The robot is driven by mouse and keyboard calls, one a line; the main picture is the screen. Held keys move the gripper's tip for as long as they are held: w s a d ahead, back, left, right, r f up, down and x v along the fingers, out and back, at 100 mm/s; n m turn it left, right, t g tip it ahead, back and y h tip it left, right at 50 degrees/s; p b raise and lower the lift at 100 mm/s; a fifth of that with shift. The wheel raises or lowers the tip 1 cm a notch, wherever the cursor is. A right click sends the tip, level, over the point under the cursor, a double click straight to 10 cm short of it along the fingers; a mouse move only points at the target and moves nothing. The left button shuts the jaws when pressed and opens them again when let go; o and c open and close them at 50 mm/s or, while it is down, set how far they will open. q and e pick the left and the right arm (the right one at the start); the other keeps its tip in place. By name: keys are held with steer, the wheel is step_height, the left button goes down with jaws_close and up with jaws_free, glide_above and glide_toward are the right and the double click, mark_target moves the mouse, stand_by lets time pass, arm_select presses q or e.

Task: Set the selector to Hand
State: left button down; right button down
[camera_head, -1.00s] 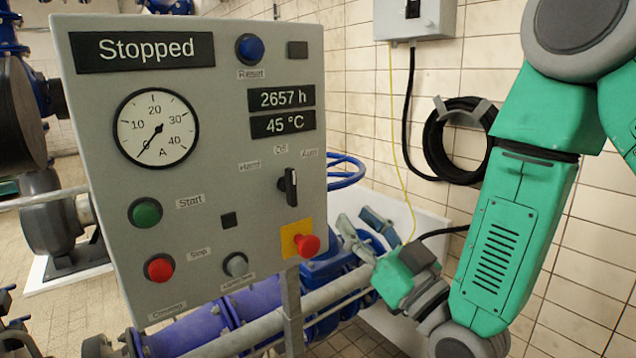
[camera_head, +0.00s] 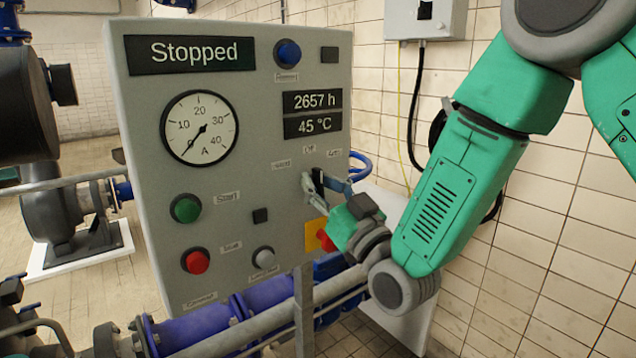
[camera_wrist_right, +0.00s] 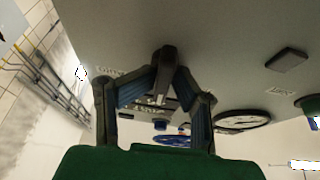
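The selector (camera_head: 318,180) is a black knob on the grey control panel, below the small labels Hand at left, Off at top and Auto at right. It looks roughly upright, toward Off, though fingers partly cover it. My right gripper (camera_head: 325,188) is at the knob, one finger on each side. In the right wrist view, the selector (camera_wrist_right: 166,62) sits between the tips of my right gripper (camera_wrist_right: 167,75). The fingers look open around it, with a small gap at the right in the head view; contact is unclear. My left gripper is not in view.
The panel (camera_head: 150,110) reads Stopped. A red emergency button on a yellow plate (camera_head: 312,237) lies just below my right gripper, partly hidden by it. Green start (camera_head: 186,208) and red stop (camera_head: 195,261) buttons are to the left. Blue pipes (camera_head: 215,325) run below.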

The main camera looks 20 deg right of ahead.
steer(key=shift+s+d+y, duration=0.15)
steer(key=shift+y, duration=0.15)
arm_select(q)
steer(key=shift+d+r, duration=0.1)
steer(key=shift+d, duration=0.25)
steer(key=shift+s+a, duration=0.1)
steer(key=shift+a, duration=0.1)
arm_select(e)
steer(key=shift+a, duration=0.2)
